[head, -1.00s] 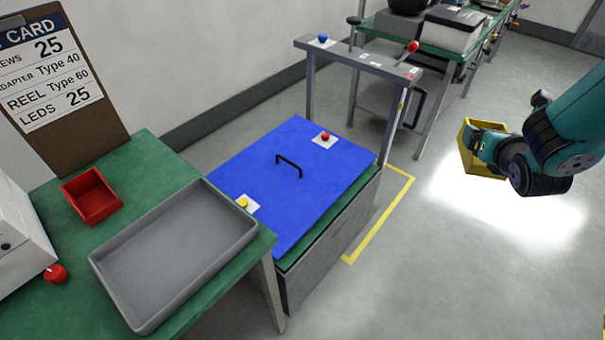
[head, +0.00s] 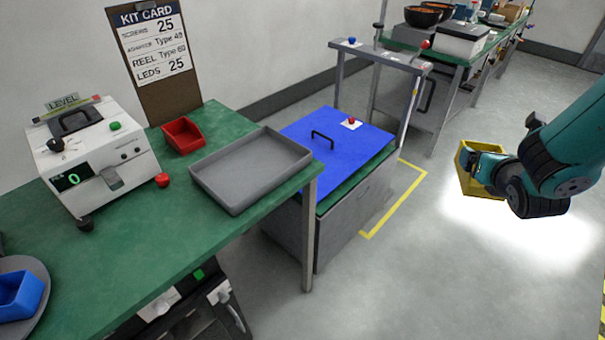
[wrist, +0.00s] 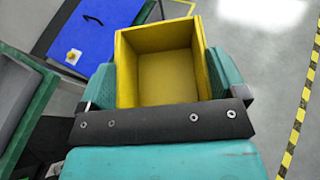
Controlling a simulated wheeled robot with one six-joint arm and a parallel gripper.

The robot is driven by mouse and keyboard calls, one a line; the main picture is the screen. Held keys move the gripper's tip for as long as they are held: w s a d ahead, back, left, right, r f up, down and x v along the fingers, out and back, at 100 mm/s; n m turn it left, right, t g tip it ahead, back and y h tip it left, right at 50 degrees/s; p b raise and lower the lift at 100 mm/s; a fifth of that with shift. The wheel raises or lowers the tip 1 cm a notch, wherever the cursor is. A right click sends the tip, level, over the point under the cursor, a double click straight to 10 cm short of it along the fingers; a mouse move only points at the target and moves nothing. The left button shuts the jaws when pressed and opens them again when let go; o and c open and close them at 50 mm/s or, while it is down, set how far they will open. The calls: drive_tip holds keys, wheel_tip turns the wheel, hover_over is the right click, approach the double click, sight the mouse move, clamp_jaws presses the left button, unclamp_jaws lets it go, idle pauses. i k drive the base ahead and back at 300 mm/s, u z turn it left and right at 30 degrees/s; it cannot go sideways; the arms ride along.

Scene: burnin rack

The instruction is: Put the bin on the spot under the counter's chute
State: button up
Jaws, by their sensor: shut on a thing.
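The yellow open-topped bin (head: 467,182) is held in the air at the right of the head view. My gripper (head: 485,170) is shut on it. In the wrist view the bin (wrist: 165,82) sits between the two teal fingers and looks empty inside. The counter (head: 98,160), a white machine with a green "0" display, stands on the green bench at the left of the head view, far from my gripper. A chute-like opening (head: 113,178) shows on its front. I cannot make out a marked spot under it.
On the green bench (head: 225,125) are a red bin (head: 183,135), a grey tray (head: 235,190) and a blue bin (head: 20,295) on a round grey plate. A blue-topped cabinet (head: 345,150) with a frame stands between the bench and my gripper. The floor (head: 420,270) in front is clear.

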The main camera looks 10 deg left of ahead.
sight(134, 214)
drive_tip(key=u, duration=1.65)
